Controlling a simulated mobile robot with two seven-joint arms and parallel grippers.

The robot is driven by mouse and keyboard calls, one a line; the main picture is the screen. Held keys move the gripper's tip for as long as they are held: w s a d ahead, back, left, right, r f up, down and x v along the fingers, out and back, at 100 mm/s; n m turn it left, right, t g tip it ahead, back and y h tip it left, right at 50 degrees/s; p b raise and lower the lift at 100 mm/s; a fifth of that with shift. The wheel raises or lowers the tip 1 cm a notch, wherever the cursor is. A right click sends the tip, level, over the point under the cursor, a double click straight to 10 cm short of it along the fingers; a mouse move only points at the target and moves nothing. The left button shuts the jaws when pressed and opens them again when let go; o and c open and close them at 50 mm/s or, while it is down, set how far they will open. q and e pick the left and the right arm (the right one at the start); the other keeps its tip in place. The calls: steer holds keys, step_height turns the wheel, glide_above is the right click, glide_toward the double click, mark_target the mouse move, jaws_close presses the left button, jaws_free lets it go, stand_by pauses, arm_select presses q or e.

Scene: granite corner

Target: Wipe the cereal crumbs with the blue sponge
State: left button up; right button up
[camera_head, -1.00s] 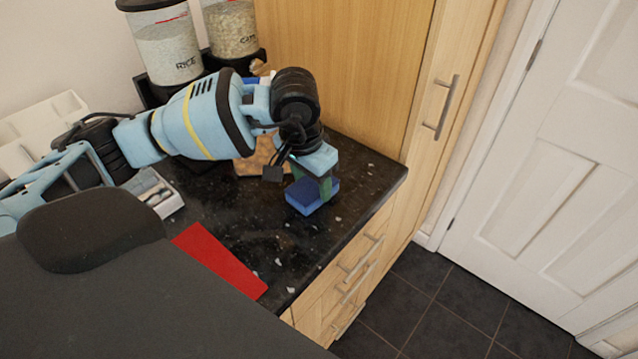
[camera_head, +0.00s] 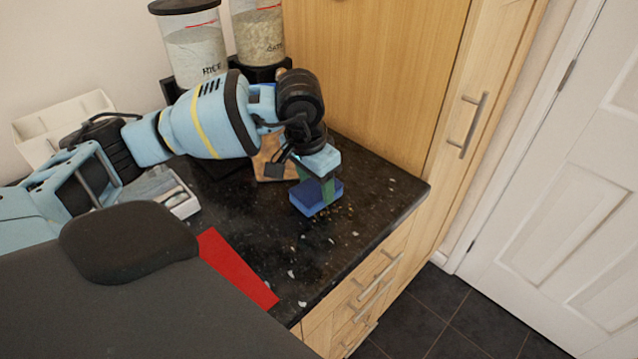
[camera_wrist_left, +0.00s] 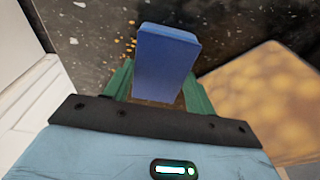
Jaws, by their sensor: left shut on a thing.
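The blue sponge (camera_head: 315,197) is low at the black granite counter near its right corner. My left gripper (camera_head: 327,189) is shut on it, with green fingers on its sides. The sponge also shows in the left wrist view (camera_wrist_left: 165,62), between the fingers (camera_wrist_left: 158,88). I cannot tell whether its underside touches the counter. Golden cereal crumbs (camera_head: 336,212) lie beside the sponge on its front and right side. They also show just left of the sponge in the left wrist view (camera_wrist_left: 128,42). Crumbs under the sponge are hidden. My right gripper is not in view.
Rice and oats dispensers (camera_head: 196,50) stand at the back. A wooden board (camera_head: 270,158) lies behind the sponge. A red flat item (camera_head: 234,268) and a grey tray (camera_head: 165,190) are to the left. The counter (camera_head: 375,200) ends at drawers on the right.

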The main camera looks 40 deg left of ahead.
arm_select(q)
steer(key=shift+w+a+b, duration=0.15)
steer(key=shift+a+b, duration=0.1)
steer(key=shift+a, duration=0.75)
steer(key=shift+w+a+b, duration=0.1)
steer(key=shift+a+b, duration=0.1)
steer(key=shift+a, duration=0.8)
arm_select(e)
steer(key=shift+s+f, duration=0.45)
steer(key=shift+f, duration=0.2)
arm_select(q)
steer(key=shift+s+d, duration=0.1)
steer(key=shift+d, duration=0.75)
steer(key=shift+s+d+f, duration=0.1)
steer(key=shift+s+d, duration=0.1)
steer(key=shift+d, duration=1)
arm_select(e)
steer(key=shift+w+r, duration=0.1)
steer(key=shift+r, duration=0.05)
arm_select(q)
steer(key=shift+s+d, duration=0.2)
steer(key=shift+d, duration=1)
steer(key=shift+s+d, duration=0.1)
steer(key=shift+d, duration=0.7)
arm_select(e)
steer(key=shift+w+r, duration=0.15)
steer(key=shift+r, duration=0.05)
